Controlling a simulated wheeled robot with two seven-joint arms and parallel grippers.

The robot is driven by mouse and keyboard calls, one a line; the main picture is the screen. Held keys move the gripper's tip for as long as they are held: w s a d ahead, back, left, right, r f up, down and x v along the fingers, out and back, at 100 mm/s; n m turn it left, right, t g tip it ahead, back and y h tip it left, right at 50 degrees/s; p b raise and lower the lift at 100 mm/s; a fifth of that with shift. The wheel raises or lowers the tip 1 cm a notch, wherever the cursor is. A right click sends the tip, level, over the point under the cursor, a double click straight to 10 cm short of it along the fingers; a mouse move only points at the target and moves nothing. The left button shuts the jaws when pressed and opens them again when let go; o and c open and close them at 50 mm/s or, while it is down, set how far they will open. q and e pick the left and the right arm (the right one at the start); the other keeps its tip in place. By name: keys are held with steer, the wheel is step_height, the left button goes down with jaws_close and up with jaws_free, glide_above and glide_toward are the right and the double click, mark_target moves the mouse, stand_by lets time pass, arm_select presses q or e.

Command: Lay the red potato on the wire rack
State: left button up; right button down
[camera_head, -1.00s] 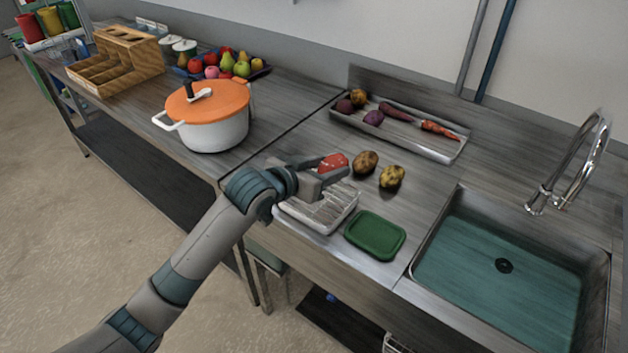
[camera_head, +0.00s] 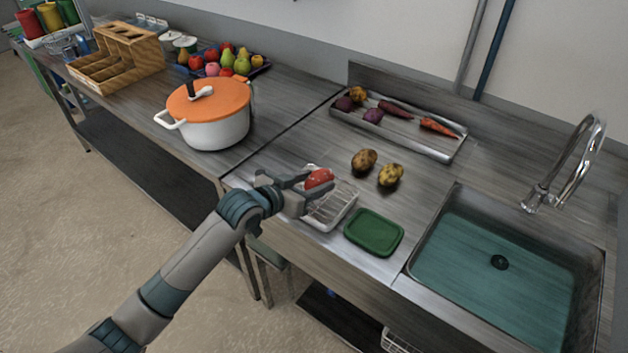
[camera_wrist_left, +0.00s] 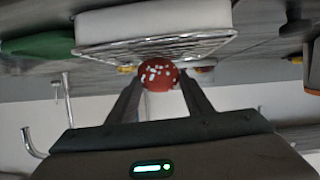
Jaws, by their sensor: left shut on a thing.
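The red potato (camera_head: 319,178) is held between the fingers of my left gripper (camera_head: 310,183), which is shut on it. In the left wrist view the potato (camera_wrist_left: 158,75) shows red with pale specks between the two fingertips (camera_wrist_left: 160,82). The wire rack (camera_head: 330,207) stands on the steel counter, partly hidden behind my gripper. The potato is over the back left part of the rack in the head view; whether it touches the wires I cannot tell. The rack (camera_wrist_left: 155,45) also shows right beside the potato in the left wrist view. My right gripper is not in view.
A green-lidded box (camera_head: 374,232) lies right of the rack, and the sink (camera_head: 500,270) is beyond it. Two brown-yellow potatoes (camera_head: 364,160) lie behind. A metal tray (camera_head: 398,135) holds vegetables. A white pot (camera_head: 212,130) with an orange lid stands left.

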arm_select(q)
steer(key=shift+f, duration=0.2)
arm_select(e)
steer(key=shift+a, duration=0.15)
arm_select(q)
steer(key=shift+f, duration=0.1)
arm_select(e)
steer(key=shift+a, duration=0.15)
arm_select(q)
steer(key=o, duration=1.1)
